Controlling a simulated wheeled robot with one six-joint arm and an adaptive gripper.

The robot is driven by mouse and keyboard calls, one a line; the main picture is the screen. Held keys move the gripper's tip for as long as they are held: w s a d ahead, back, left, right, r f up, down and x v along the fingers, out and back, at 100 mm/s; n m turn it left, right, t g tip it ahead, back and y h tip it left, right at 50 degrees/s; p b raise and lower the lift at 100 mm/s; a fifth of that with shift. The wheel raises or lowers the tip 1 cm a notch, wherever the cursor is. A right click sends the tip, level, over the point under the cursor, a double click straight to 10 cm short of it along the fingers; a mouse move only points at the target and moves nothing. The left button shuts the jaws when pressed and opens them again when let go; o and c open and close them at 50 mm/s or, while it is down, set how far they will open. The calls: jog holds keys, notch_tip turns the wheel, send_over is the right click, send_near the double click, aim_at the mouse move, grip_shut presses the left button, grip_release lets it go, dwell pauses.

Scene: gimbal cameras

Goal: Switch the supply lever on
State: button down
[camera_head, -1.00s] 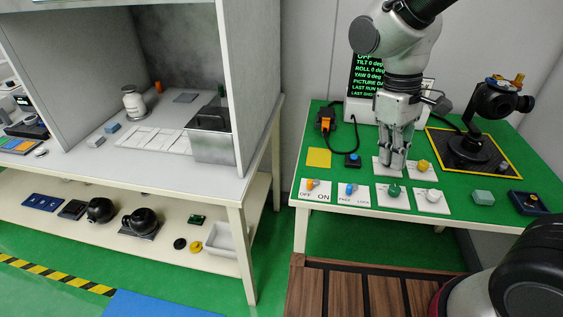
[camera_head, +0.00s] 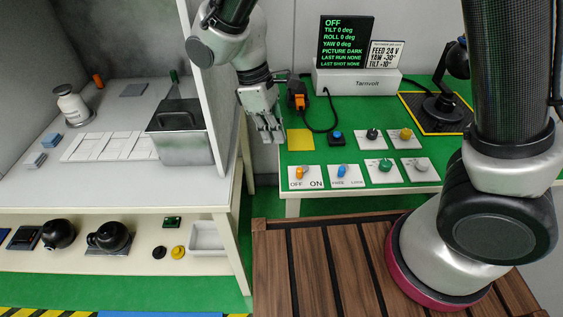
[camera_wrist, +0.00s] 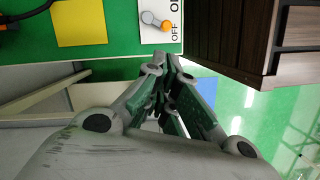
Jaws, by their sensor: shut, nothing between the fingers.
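The supply lever (camera_head: 300,174) has an orange knob and sits on a white plate marked OFF and ON, at the front left corner of the green table. Its knob stands at the OFF side. In the wrist view, the lever (camera_wrist: 163,24) shows at the top, with part of the ON label cut off. My gripper (camera_head: 271,138) is shut and empty. In the head view it appears up and left of the lever, by the table's left edge. In the wrist view, my gripper (camera_wrist: 170,72) points at the table edge, apart from the lever.
A blue-knobbed lever plate (camera_head: 344,178) stands right of the supply lever. A yellow square (camera_head: 300,140) lies behind it. The display (camera_head: 346,42) reads OFF. An orange-and-black plug device (camera_head: 298,97) with a cable stands near my gripper. A grey bench (camera_head: 225,190) is at left.

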jog(key=x, duration=1)
jog(key=shift+d, duration=0.1)
